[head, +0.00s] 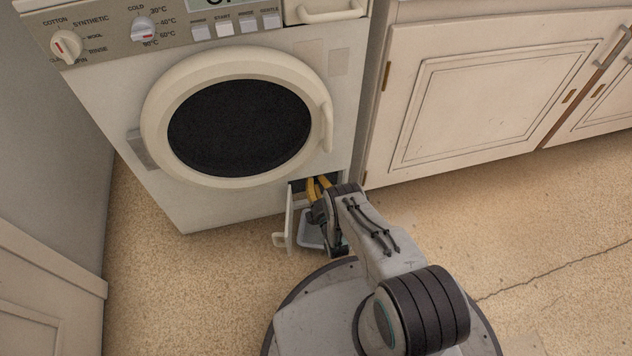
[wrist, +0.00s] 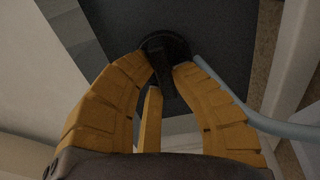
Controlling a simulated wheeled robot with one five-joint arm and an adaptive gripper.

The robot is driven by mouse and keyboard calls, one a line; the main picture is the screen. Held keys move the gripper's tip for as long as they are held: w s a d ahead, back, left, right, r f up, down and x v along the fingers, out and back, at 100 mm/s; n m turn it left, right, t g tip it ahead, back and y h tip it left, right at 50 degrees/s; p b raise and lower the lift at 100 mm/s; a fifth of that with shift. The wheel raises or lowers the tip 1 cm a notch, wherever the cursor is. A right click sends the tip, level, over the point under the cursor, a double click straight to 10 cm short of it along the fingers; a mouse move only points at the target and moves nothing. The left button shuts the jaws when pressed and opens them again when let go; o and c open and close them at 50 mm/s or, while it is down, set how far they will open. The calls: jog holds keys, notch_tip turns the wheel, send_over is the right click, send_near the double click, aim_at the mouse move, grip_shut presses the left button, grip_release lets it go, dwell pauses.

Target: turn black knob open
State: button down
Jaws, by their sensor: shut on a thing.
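The black knob (wrist: 165,52) sits on a dark surface inside the small lower compartment of the washing machine. It is round with a raised bar across its middle. My gripper (wrist: 172,75) has its yellow fingers on both sides of that bar and is shut on it. In the head view my gripper (head: 317,188) reaches into the opening at the machine's lower right, and my arm hides the knob there. The small flap door (head: 289,218) of the compartment hangs open to the left of the opening.
In the wrist view a light blue-grey hose or rim (wrist: 250,112) passes close to the right finger. The washing machine (head: 220,210) and the cabinet (head: 470,95) stand behind. Floor at left is clear.

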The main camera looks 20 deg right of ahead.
dwell(0.4)
jog(key=c, duration=1.1)
grip_release()
jog(key=shift+d, duration=0.1)
jog(key=shift+o, duration=0.2)
